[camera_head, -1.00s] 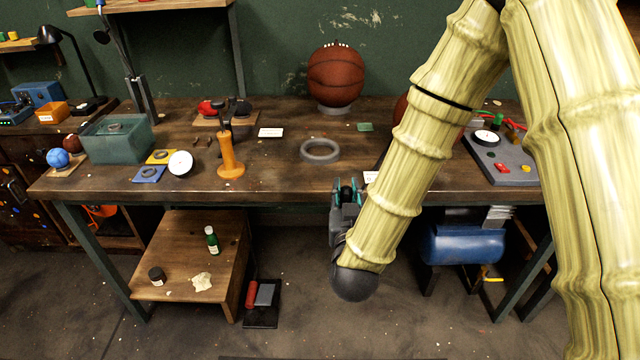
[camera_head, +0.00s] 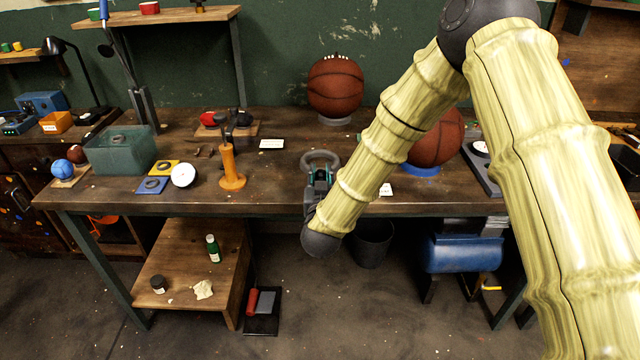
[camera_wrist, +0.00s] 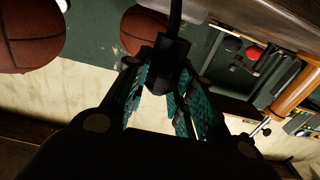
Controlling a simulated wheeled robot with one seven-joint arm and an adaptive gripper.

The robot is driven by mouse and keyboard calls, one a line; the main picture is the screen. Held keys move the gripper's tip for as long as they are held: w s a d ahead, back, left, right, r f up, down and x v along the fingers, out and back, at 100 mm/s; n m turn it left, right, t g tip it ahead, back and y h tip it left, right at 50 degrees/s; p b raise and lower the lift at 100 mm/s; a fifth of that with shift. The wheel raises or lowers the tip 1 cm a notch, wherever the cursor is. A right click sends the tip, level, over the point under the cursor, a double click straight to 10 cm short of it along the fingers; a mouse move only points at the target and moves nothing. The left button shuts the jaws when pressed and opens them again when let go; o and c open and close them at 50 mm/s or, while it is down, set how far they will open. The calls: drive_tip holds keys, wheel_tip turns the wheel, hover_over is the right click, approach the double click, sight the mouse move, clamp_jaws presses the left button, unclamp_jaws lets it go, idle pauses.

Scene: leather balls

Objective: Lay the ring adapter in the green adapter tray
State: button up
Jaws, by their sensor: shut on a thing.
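My gripper (camera_head: 320,174) is at the table's front edge, just in front of the large grey ring. In the wrist view, its teal-padded fingers (camera_wrist: 166,82) are shut on a dark piece (camera_wrist: 167,60), with a dark strip running up from it. The piece is seen nearly edge-on; I cannot make out a ring shape, so I cannot confirm it is the ring adapter. The green adapter tray, a small green square toward the back of the table in the earlier view, is now hidden behind my arm.
A grey ring (camera_head: 333,155) lies on the table (camera_head: 270,190). Basketballs stand behind (camera_head: 335,85) and right (camera_head: 437,138).

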drive_tip(key=shift+w+a, duration=0.1)
drive_tip(key=shift+w, duration=0.25)
drive_tip(key=shift+f+p, duration=0.45)
drive_tip(key=shift+f, duration=1.3)
drive_tip(key=shift+f, duration=0.2)
drive_tip(key=o, duration=1)
drive_tip(key=shift+c, duration=0.2)
drive_tip(key=shift+s+r, duration=0.1)
drive_tip(key=shift+r, duration=0.1)
drive_tip(key=s+b, duration=0.2)
drive_tip(key=s, duration=1)
